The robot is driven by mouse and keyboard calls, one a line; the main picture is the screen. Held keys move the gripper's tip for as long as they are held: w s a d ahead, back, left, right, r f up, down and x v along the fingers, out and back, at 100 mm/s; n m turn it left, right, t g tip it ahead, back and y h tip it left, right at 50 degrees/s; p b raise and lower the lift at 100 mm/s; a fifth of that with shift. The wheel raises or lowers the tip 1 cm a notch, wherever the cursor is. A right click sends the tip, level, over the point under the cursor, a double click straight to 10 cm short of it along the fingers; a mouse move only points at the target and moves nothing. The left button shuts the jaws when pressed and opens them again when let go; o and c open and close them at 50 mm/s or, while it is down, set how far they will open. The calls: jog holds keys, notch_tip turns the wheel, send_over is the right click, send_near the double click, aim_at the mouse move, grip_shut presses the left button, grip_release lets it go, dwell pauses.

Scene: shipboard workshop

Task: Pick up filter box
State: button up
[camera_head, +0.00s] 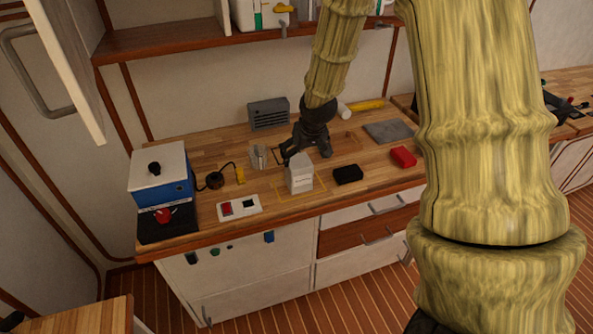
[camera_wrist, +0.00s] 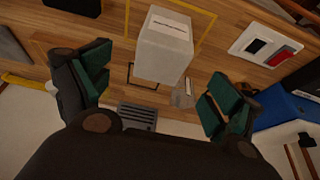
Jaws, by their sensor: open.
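The filter box is probably the white box with a small dark label (camera_head: 300,174), standing upright on the wooden worktop near a yellow outline. In the wrist view the white box (camera_wrist: 163,48) sits at the upper middle, beyond and between the fingers. My gripper (camera_head: 291,153) is just behind the box in the head view. In the wrist view my gripper (camera_wrist: 155,88) has its green-padded fingers spread wide apart, with nothing between the pads. The box looks clear of both fingers.
A black block (camera_head: 348,175) and a red block (camera_head: 403,157) lie right of the box. A white switch panel (camera_head: 239,208) and a blue machine (camera_head: 160,180) are left. A grey vented unit (camera_head: 268,114) stands behind. The worktop's front edge (camera_head: 250,227) is close.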

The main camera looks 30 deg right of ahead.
aim_at(300, 162)
jog(key=shift+p+x, duration=0.6)
jog(key=shift+x, duration=2.1)
jog(key=shift+w+d+f+p, duration=0.1)
jog(key=shift+w+f+p, duration=0.75)
jog(key=shift+w+f, duration=0.15)
jog(key=shift+p+x, duration=0.4)
jog(key=shift+x, duration=0.9)
jog(key=c, duration=1.1)
